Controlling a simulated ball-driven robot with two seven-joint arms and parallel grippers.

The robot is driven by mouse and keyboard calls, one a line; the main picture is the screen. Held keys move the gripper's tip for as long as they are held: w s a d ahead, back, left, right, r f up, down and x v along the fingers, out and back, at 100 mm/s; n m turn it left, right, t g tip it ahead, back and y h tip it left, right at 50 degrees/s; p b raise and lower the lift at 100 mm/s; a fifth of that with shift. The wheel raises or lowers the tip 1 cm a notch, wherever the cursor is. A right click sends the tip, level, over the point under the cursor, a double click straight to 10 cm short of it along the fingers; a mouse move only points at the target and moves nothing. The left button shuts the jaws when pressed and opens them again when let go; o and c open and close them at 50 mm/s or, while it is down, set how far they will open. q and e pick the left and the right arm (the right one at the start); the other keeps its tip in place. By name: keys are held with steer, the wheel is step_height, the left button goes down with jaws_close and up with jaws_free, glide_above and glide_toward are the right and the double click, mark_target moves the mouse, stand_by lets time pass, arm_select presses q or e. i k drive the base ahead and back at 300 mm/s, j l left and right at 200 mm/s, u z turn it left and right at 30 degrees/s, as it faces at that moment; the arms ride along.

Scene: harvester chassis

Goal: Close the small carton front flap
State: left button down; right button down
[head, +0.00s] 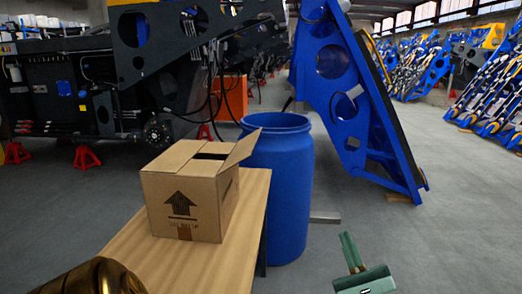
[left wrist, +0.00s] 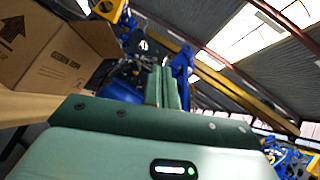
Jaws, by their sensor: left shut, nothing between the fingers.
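The small cardboard carton (head: 190,195) stands on a wooden table, with a printed up arrow on its near side. One flap (head: 240,148) stands up and leans outward at its right side. The other visible top flaps lie about flat, with a dark gap between them. My left gripper (head: 351,252) is to the right of the carton and table, apart from both. Its green fingers are shut and empty, pointing up in the picture. In the left wrist view, the fingers (left wrist: 166,88) are together and the carton (left wrist: 55,55) is at the upper left. My right gripper is not in view.
The light wooden table (head: 130,262) ends just right of the carton. A blue barrel (head: 285,190) stands close behind and right of it. A blue metal frame (head: 345,90) and dark machinery (head: 70,90) stand farther back. Grey floor (head: 430,235) is open at the right.

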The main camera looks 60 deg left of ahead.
mark_target(243, 149)
steer(key=i+j, duration=0.1)
steer(key=j, duration=1.4)
steer(key=i, duration=0.05)
